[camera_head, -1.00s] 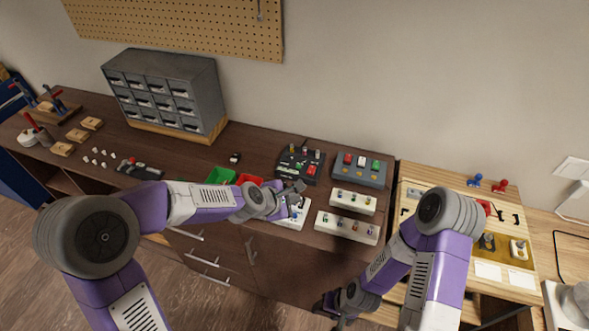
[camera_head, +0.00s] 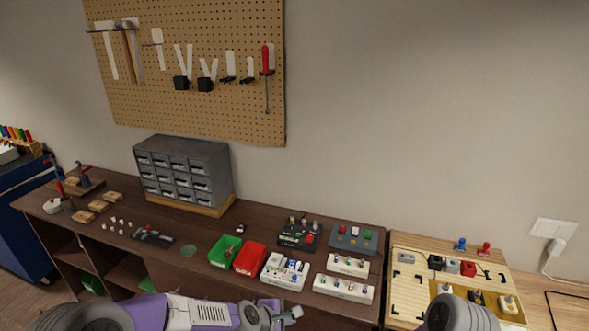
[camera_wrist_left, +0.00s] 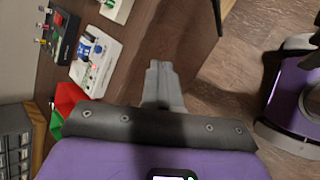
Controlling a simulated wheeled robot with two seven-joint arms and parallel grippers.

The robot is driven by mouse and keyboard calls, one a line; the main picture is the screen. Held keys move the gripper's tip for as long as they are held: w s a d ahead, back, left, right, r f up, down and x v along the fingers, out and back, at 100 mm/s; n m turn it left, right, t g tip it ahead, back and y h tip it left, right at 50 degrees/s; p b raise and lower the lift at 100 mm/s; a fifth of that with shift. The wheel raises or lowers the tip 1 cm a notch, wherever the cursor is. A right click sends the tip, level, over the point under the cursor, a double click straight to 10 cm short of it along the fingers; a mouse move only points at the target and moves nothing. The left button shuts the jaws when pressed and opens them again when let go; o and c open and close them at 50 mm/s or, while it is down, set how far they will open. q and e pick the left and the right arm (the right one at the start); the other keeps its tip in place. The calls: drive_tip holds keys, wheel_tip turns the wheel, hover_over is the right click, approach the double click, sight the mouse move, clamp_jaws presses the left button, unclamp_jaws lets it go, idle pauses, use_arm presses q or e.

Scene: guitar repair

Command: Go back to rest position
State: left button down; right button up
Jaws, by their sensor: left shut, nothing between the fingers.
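My left gripper (camera_head: 292,313) is low in the head view, in front of the dark workbench (camera_head: 205,226) and apart from the things on it. In the left wrist view its fingers (camera_wrist_left: 160,80) are together and empty, over the bench's front edge and the floor. Of my right arm, only a rounded joint shows at the bottom right of the head view. My right gripper is out of frame.
A white box with small parts (camera_head: 285,271), a red bin (camera_head: 250,257) and a green bin (camera_head: 224,251) stand near the bench's front edge. A grey drawer cabinet (camera_head: 184,172) stands behind. A wooden worktable (camera_head: 410,262) is at the right.

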use_arm(q)
wheel_tip(320, 180, down, 7)
drive_tip(key=a+m+g, duration=0.1)
drive_tip(key=a+m, duration=0.1)
drive_tip(key=s+a+f+m+g, duration=0.2)
drive_tip(key=s+f+m, duration=0.4)
drive_tip(key=s+f, duration=0.2)
drive_tip(key=s+a+f+m+g+y, duration=0.1)
drive_tip(key=s+a+f+m+g, duration=0.1)
drive_tip(key=s+f+m, duration=0.4)
drive_tip(key=s+a+f, duration=0.1)
drive_tip(key=s+f, duration=0.1)
drive_tip(key=s, duration=0.3)
drive_tip(key=shift+s+a+f+g, duration=0.3)
drive_tip(key=shift+a+f, duration=0.05)
